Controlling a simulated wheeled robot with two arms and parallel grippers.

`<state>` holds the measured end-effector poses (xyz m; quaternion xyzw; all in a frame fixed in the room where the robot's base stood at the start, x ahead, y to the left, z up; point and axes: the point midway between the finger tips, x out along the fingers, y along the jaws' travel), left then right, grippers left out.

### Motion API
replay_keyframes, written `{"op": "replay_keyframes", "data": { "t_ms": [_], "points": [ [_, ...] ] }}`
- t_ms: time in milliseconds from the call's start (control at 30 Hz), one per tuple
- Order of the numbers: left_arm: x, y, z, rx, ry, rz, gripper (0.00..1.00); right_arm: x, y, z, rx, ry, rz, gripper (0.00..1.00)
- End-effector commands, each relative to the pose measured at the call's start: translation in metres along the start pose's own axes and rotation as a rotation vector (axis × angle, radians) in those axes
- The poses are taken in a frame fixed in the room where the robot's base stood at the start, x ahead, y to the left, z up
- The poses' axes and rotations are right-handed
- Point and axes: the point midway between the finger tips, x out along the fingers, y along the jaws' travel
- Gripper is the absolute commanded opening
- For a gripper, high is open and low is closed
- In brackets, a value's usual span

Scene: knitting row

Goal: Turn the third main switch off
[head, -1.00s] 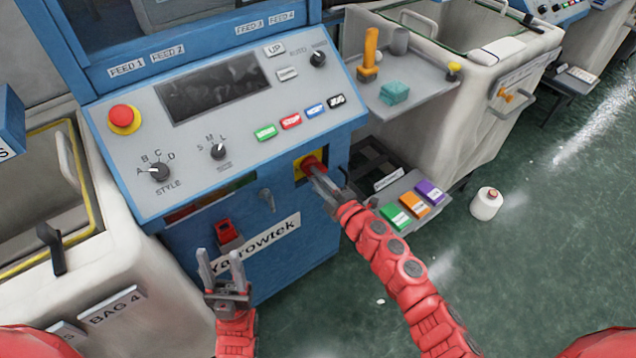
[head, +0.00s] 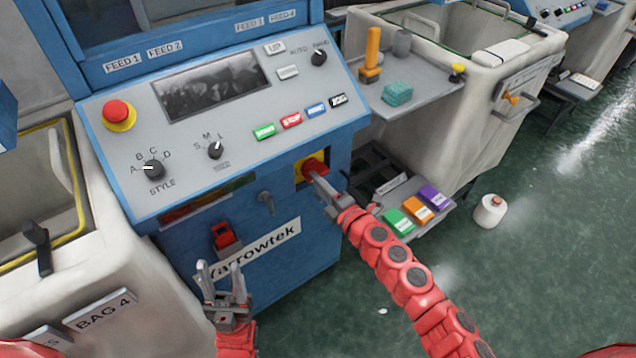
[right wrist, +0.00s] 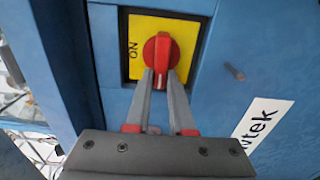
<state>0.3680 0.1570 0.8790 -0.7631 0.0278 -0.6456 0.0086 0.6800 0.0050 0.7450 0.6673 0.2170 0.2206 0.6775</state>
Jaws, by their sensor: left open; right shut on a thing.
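The main switch is a red rotary handle (right wrist: 160,58) on a yellow plate (right wrist: 186,40) in the front of the blue Yarrowtek machine (head: 185,260). In the right wrist view the handle stands upright in that picture, and the word ON shows on the plate to its left. My right gripper (right wrist: 161,82) is shut on the handle's near end. In the head view the red handle (head: 313,167) shows at the tip of my right gripper (head: 318,182), which hides part of it. My left gripper (head: 221,275) is open and empty in front of the machine's lower front.
A sloped control panel (head: 200,130) with a red stop button (head: 117,112) and knobs lies above the switch. A side shelf (head: 430,85) and a low tray (head: 440,210) of coloured boxes stand right. A yarn cone (head: 489,211) stands on the open floor.

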Motion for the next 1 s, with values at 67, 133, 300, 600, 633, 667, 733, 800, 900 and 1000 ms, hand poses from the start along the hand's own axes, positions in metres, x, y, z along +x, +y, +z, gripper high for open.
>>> {"op": "replay_keyframes", "data": {
  "t_ms": [67, 133, 300, 600, 633, 667, 733, 800, 900, 1000],
  "points": [
    [0.0, 0.0, 0.0, 0.0, 0.0, 0.0, 0.5, 0.0, -0.001, 0.0, -0.002, 0.0, -0.001, 0.0],
    [0.0, 0.0, 0.0, 0.0, 0.0, 0.0, 0.5, 0.0, -0.001, 0.0, -0.002, 0.0, -0.001, 0.0],
    [0.0, 0.0, 0.0, 0.0, 0.0, 0.0, 0.5, 0.0, -0.001, 0.0, -0.001, 0.0, -0.001, 0.5],
    [0.0, 0.0, 0.0, 0.0, 0.0, 0.0, 0.5, -0.001, 0.0, 0.0, 0.0, -0.001, 0.0, 0.51],
    [0.0, 0.0, 0.0, 0.0, 0.0, 0.0, 0.5, -0.002, 0.0, 0.001, 0.0, -0.001, 0.0, 0.51],
    [0.0, 0.0, 0.0, 0.0, 0.0, 0.0, 0.5, -0.003, 0.0, 0.001, 0.0, -0.001, 0.0, 0.51],
    [0.0, 0.0, 0.0, 0.0, 0.0, 0.0, 0.5, -0.009, -0.001, 0.001, -0.001, -0.001, -0.001, 0.51],
    [0.0, 0.0, 0.0, 0.0, 0.0, 0.0, 0.5, -0.02, -0.002, 0.003, -0.002, -0.004, -0.002, 0.51],
    [-0.001, 0.0, 0.0, 0.0, 0.0, 0.0, 0.5, -0.041, -0.002, 0.002, -0.001, -0.005, -0.003, 0.51],
    [-0.001, 0.0, 0.0, 0.0, 0.0, 0.0, 0.5, -0.067, -0.001, 0.002, 0.001, -0.005, -0.002, 0.51]
  ]
}}
